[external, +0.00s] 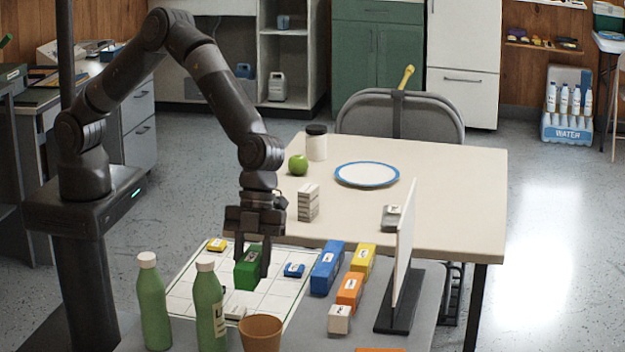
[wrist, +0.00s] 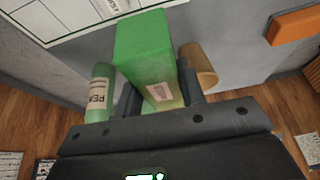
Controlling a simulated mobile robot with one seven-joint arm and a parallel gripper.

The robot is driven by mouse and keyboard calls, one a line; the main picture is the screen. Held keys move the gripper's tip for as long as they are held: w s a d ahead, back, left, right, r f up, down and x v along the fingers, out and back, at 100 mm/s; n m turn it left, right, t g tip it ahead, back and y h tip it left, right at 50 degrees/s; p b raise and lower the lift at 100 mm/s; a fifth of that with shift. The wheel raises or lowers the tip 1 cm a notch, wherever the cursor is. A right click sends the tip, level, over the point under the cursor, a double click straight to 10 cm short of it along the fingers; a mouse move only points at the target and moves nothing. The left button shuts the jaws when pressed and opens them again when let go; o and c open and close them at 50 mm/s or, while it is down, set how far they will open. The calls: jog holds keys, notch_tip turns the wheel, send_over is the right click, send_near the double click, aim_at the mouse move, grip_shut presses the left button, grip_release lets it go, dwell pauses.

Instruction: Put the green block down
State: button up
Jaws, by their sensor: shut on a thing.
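The green block (external: 246,273) is held between the fingers of my gripper (external: 253,260) over the white gridded sheet (external: 183,291) on the near table. In the wrist view the green block (wrist: 146,50) stands out between the two fingers (wrist: 158,98), with a pale label on its side. The fingers are shut on it. I cannot tell whether its underside touches the sheet. On the sheet, a small yellow block (external: 217,244) lies to the left behind it and a small blue block (external: 293,270) to its right.
Two green bottles (external: 153,303) (external: 209,308) and a brown cup (external: 261,334) stand in front of the sheet. To the right are blue (external: 327,267), yellow (external: 362,261), orange (external: 349,292) and white (external: 339,319) blocks, then an upright white panel (external: 403,245). A beige table (external: 455,200) is behind.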

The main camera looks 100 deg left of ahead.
jog(key=w+a+n+t+y, duration=0.15)
jog(key=a+n, duration=0.25)
jog(key=a, duration=1.1)
jog(key=w+a+n+t, duration=0.2)
jog(key=a+n, duration=0.3)
jog(key=a, duration=1)
jog(key=s+a+n+y, duration=0.1)
jog(key=s+a+n, duration=0.4)
jog(key=a, duration=0.8)
jog(key=s+a+n+y, duration=0.2)
jog(key=s+a+n, duration=0.3)
jog(key=a, duration=0.9)
jog(key=shift+m+t, duration=0.45)
jog(key=shift+m, duration=0.05)
jog(key=a+f, duration=0.2)
jog(key=a, duration=0.1)
jog(key=a+f, duration=0.2)
jog(key=a, duration=0.2)
jog(key=a+f, duration=0.3)
jog(key=shift+a, duration=0.15)
jog(key=shift+a+f, duration=0.25)
jog(key=shift+f, duration=1.85)
